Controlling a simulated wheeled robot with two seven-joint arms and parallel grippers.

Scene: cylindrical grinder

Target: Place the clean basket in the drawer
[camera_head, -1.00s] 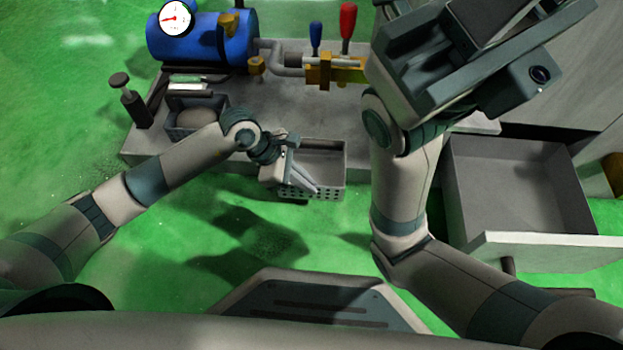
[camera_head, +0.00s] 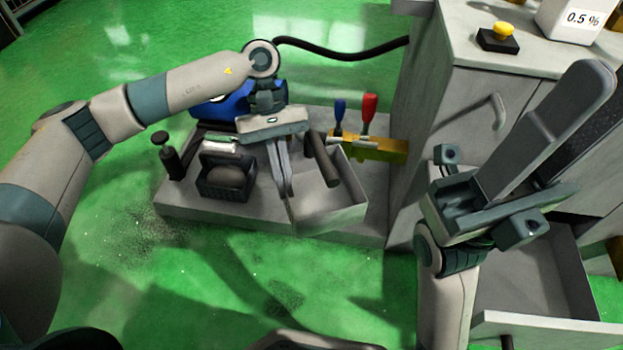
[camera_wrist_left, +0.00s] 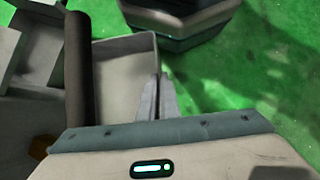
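The grey clean basket (camera_head: 338,203) is at the front of the grey bench, and it also shows in the left wrist view (camera_wrist_left: 122,65). My left gripper (camera_head: 286,190) points down at the basket's left wall, its two fingers close together with that wall between them. In the left wrist view the fingers (camera_wrist_left: 156,98) are at the basket's edge. The basket looks tilted; whether it is clear of the bench is hard to tell. The drawer (camera_head: 535,280) stands open and empty at lower right, partly hidden by my right arm. My right gripper (camera_head: 530,150) is above it; its fingertips are unclear.
A dark basket (camera_head: 226,180) holding a rounded thing stands left on the bench (camera_head: 230,212). A dark cylinder (camera_head: 322,158) crosses the basket's back. Blue (camera_head: 339,112) and red (camera_head: 368,110) levers stand behind. A grey cabinet (camera_head: 460,90) rises between bench and drawer.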

